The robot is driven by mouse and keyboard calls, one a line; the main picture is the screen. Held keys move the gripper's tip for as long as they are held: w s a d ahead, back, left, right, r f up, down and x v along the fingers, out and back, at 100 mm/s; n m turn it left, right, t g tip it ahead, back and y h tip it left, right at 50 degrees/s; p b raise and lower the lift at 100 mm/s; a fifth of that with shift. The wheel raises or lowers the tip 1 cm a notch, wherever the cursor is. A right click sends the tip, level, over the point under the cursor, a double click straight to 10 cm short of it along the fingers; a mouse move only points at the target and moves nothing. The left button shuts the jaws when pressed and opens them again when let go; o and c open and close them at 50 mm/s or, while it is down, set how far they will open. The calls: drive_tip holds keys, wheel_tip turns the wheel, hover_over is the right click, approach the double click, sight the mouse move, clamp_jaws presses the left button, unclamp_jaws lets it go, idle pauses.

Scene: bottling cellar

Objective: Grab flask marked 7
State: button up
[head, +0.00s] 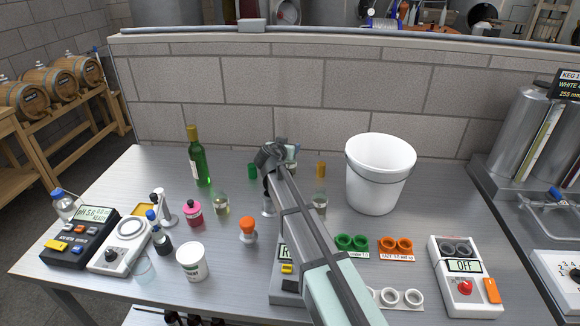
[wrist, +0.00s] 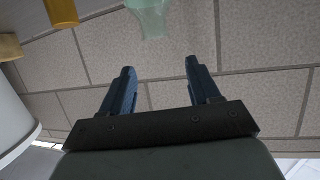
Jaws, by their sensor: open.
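My gripper (head: 270,156) is over the middle of the bench towards the block wall, with its jaws apart and nothing between them. In the wrist view its two fingers (wrist: 159,66) are spread. A pale green glass vessel (wrist: 150,16) shows beyond the fingertips, cut by the top edge and apart from them. A pale vessel (head: 292,151) also shows just behind my gripper in the head view, partly hidden. Small clear glass vessels (head: 221,204) (head: 319,203) stand on either side of my arm. I cannot read a 7 on any of them.
A white bucket (head: 379,176) stands right of my gripper. An amber bottle (head: 321,169) and green bottle (head: 200,164) stand at the back. A pink-labelled bottle (head: 193,213), white tub (head: 192,262) and instruments (head: 80,237) are left; green rings (head: 351,242) and a switch box (head: 464,276) right.

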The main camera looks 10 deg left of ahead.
drive_tip(key=w+f, duration=0.4)
drive_tip(key=f, duration=0.1)
drive_tip(key=shift+w+d+f, duration=0.25)
drive_tip(key=shift+w+d, duration=0.05)
drive_tip(key=shift+d, duration=0.1)
clamp_jaws()
idle(0.6)
drive_tip(key=shift+r, duration=0.15)
